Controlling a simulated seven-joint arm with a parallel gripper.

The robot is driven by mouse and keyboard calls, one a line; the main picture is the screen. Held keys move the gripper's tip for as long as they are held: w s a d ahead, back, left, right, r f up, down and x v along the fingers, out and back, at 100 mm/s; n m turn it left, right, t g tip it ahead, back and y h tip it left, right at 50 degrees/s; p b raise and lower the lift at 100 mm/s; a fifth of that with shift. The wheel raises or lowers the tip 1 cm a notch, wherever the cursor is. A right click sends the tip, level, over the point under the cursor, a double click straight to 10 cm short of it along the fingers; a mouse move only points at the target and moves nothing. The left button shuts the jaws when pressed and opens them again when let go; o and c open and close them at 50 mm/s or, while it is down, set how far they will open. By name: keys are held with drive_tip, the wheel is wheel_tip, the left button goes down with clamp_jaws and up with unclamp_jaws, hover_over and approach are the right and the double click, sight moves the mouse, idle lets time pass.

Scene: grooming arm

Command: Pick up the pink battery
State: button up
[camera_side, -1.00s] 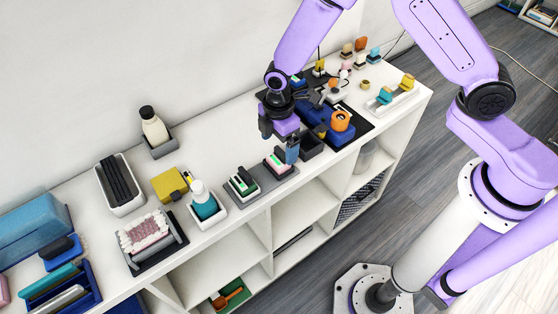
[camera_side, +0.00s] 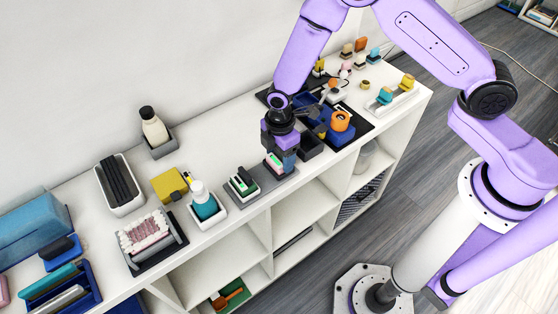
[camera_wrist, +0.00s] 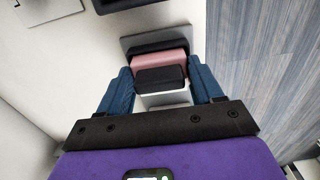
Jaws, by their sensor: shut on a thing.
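The pink battery (camera_wrist: 158,64) has a black block on its top and sits in a dark cradle on a grey base. In the side view the battery (camera_side: 273,164) is partly hidden by my gripper (camera_side: 281,158), which is down around it. In the wrist view the two blue fingers of my gripper (camera_wrist: 160,90) stand on either side of the battery, shut on it. The battery still appears at its cradle; I cannot tell whether it is lifted at all.
A similar green-and-black battery (camera_side: 242,183) stands just left on the same grey base (camera_side: 262,179). A teal bottle (camera_side: 204,203) in a white tray is further left. An empty dark box (camera_side: 310,147) and an orange ring-shaped item (camera_side: 340,121) stand close on the right.

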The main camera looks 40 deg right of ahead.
drive_tip(key=shift+r, duration=0.15)
drive_tip(key=shift+r, duration=0.45)
wheel_tip(320, 180, up, 2)
drive_tip(key=shift+r, duration=0.15)
drive_tip(key=s+d+r, duration=0.6)
drive_tip(key=s+r, duration=0.3)
drive_tip(key=s, duration=0.3)
drive_tip(key=w+d, duration=0.7)
drive_tip(key=w, duration=0.5)
drive_tip(key=w+d+f, duration=0.1)
drive_tip(key=w+d, duration=0.7)
drive_tip(key=w, duration=0.5)
drive_tip(key=shift+f, duration=0.2)
drive_tip(key=shift+d, duration=0.1)
